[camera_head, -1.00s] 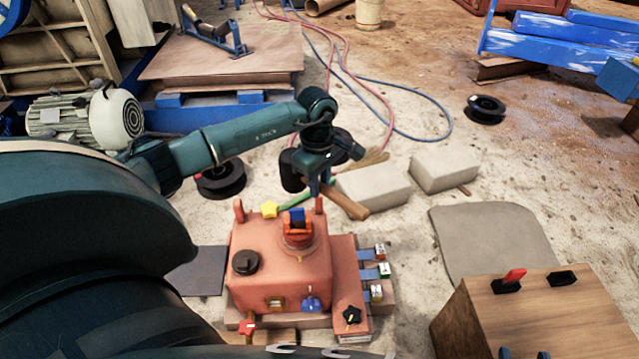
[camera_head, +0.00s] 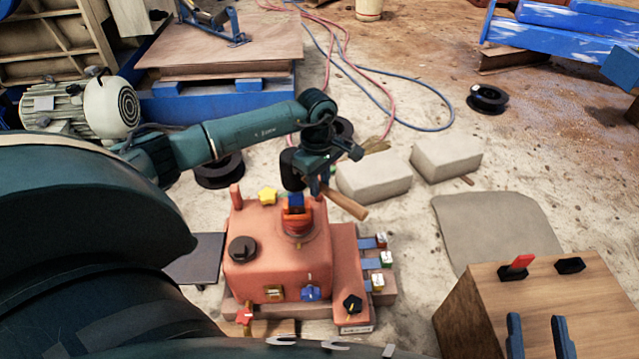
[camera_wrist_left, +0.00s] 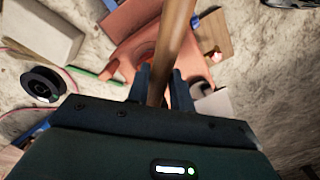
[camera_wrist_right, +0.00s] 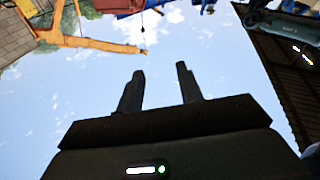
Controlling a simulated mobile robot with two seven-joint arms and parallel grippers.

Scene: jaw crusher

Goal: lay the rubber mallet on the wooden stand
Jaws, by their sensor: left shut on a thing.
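My left gripper (camera_head: 318,184) is shut on the wooden handle of the rubber mallet (camera_head: 346,205), above the back edge of a red machine. The handle slants down to the right in the head view. It also shows between the fingers in the left wrist view (camera_wrist_left: 173,40). A black cylinder (camera_head: 291,170) beside the gripper looks like part of the mallet's head; the gripper partly hides it. The wooden stand (camera_head: 480,318) is the box at lower right, with black holders and a red piece on top. My right gripper (camera_head: 537,325) is open and empty, in front of the stand; its fingers point skyward (camera_wrist_right: 160,88).
The red machine (camera_head: 265,265) with knobs and switches lies between my left arm and the stand. Two pale blocks (camera_head: 375,178) (camera_head: 447,157) and a grey mat (camera_head: 497,230) lie on the ground. Hoses and black spools lie behind.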

